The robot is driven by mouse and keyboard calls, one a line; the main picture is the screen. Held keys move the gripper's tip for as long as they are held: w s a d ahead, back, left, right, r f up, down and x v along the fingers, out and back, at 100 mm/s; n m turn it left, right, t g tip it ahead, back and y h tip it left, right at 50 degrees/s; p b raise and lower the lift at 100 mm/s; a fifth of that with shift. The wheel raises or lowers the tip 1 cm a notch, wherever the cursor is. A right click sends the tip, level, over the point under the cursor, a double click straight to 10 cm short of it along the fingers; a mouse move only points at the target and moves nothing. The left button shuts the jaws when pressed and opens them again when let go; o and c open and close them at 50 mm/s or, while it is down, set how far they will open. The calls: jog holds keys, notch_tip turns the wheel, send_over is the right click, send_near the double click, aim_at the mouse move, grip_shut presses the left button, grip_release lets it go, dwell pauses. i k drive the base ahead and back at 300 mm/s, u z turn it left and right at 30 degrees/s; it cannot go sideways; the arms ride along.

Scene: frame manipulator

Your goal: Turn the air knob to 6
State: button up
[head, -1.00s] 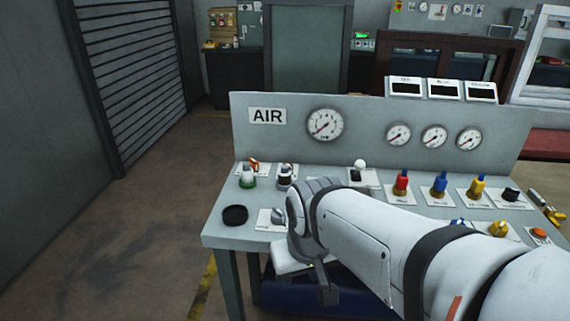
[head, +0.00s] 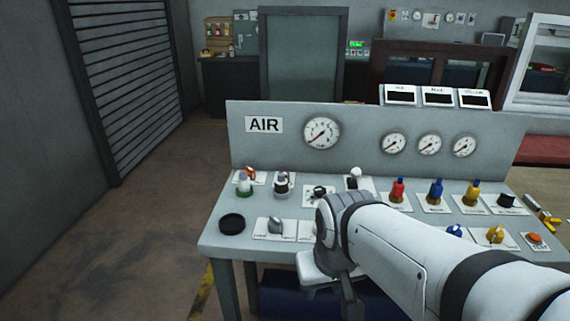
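The panel has an AIR label (head: 264,124) with a large round gauge (head: 322,132) beside it. On the desk below are a grey knob (head: 275,225) on a white plate and a dark knob (head: 318,191) on another plate. I cannot read which one is the air knob. My gripper (head: 345,305) hangs at the desk's front edge, right of the grey knob and apart from it. My wrist hides part of a plate beside that knob. The fingertips are mostly hidden, so their opening is unclear.
Red (head: 397,189), blue (head: 436,191) and yellow (head: 473,193) fittings stand on the right of the desk. A white-topped lever (head: 355,179) stands behind my wrist. A black round dish (head: 232,222) lies at the left. Floor left of the desk is clear.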

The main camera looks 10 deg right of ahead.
aim_at(319, 191)
jog(key=u, duration=0.05)
jog(key=i, duration=0.95)
jog(key=z, duration=0.05)
